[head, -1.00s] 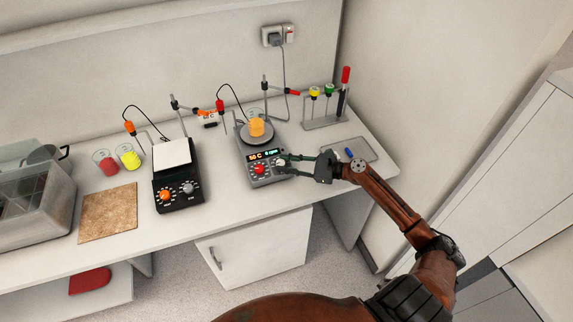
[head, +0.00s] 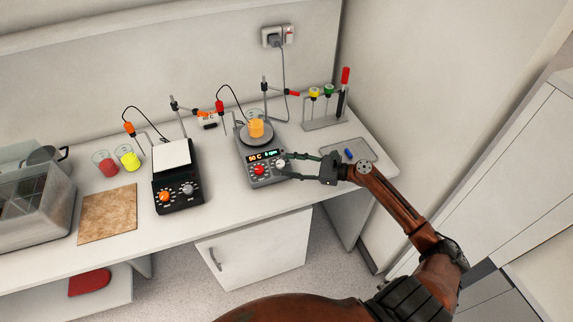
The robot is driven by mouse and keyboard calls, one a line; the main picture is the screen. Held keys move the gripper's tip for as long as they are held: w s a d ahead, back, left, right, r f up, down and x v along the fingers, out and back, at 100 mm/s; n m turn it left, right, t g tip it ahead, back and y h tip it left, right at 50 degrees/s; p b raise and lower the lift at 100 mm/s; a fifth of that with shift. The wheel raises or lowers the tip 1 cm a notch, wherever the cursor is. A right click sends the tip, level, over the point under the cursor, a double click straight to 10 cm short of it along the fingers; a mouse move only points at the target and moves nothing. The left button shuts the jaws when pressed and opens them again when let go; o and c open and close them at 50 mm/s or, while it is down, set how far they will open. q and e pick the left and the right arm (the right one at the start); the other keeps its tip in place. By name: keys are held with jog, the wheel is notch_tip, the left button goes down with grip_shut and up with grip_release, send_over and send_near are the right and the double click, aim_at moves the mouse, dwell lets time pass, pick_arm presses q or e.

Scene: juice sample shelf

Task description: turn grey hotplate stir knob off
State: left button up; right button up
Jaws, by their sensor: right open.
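The grey hotplate (head: 248,156) stands on the bench, its front panel showing a lit display (head: 263,156), a red knob (head: 259,170) on the left and a pale grey stir knob (head: 281,164) on the right. A beaker of orange liquid (head: 256,129) sits on its round plate. My right gripper (head: 287,165) reaches in from the right, open, with its fingertips at the stir knob. Whether the fingers touch the knob is too small to tell. My left gripper is not in view.
A black hotplate (head: 179,190) with an orange and a grey knob stands to the left. A grey tray with a blue item (head: 349,152) lies right, just behind my right gripper. A tube rack (head: 325,123) stands at the back right. The bench front edge is clear.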

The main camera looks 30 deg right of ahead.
jog(key=v, duration=1)
